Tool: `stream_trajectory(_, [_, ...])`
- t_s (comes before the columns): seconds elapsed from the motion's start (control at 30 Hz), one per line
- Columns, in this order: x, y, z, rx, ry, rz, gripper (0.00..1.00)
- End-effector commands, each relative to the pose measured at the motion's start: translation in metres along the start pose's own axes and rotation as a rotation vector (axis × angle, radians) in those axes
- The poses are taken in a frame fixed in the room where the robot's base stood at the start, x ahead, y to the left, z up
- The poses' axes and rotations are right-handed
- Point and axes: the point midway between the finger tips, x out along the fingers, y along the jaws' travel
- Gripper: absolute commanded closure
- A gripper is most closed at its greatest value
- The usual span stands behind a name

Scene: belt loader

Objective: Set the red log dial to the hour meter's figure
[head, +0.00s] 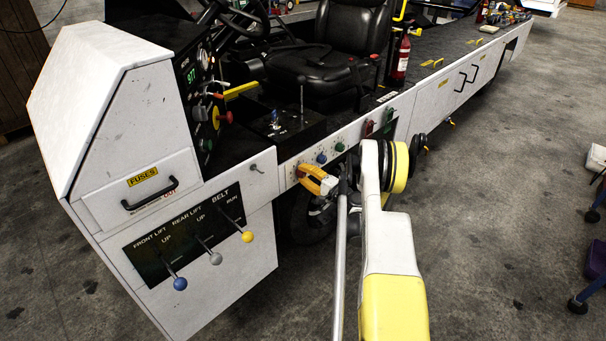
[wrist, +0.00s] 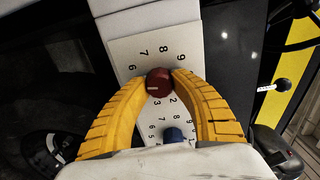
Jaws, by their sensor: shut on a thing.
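The red log dial (wrist: 159,82) is in the middle of the wrist view, on a pale plate with black digits around it. My gripper (wrist: 160,78) is shut on it, one yellow fingertip on each side. A short pale mark shows on the dial's lower left face; I cannot tell for sure which digit it points at. Digits 6 to 9 show above the dial; the fingers hide some others. In the head view my gripper (head: 303,178) is at the loader's side panel and mostly hides the red dial. The hour meter (head: 191,76) shows green figures, seemingly 917, small and hard to read.
A blue dial (head: 321,158) and a green dial (head: 339,147) sit right of my gripper on the same panel. The blue dial also shows in the wrist view (wrist: 174,134). Lift levers with a blue knob (head: 180,284) stick out at lower left.

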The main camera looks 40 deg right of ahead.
Motion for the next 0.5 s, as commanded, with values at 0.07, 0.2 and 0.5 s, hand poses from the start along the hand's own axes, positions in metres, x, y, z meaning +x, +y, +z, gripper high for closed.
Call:
stream_trajectory(0.07, [0.0010,-0.0013,-0.0004,0.072,-0.001,-0.002,1.00])
stream_trajectory(0.2, [0.0010,-0.0012,-0.0004,0.205,-0.005,-0.001,1.00])
stream_trajectory(0.5, [0.0010,-0.0009,-0.0004,0.490,-0.013,-0.001,1.00])
